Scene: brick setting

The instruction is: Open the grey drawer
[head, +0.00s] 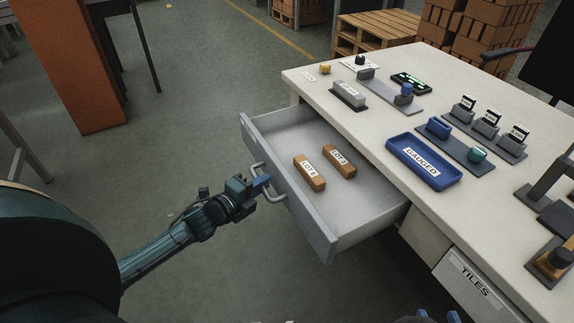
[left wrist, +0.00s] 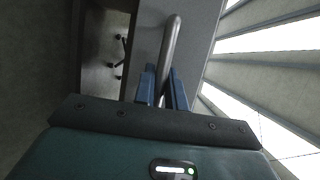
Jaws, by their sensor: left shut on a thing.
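The grey drawer (head: 291,213) stands pulled well out from under the white table, with its inside showing. Two brown bricks lie in it, one labelled LOT 6 (head: 309,174) and one labelled LOT 2 (head: 340,161). My left gripper (head: 262,183) is at the drawer's front and is shut on the metal bar handle (head: 273,198). In the left wrist view the blue fingers (left wrist: 161,88) stand on either side of the handle bar (left wrist: 170,45).
The white table (head: 330,105) carries a blue tray (head: 425,179) labelled GAUGED, and several small blocks and stands. A second drawer front labelled TILES (head: 467,281) is shut at the lower right. The floor left of the drawer is clear.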

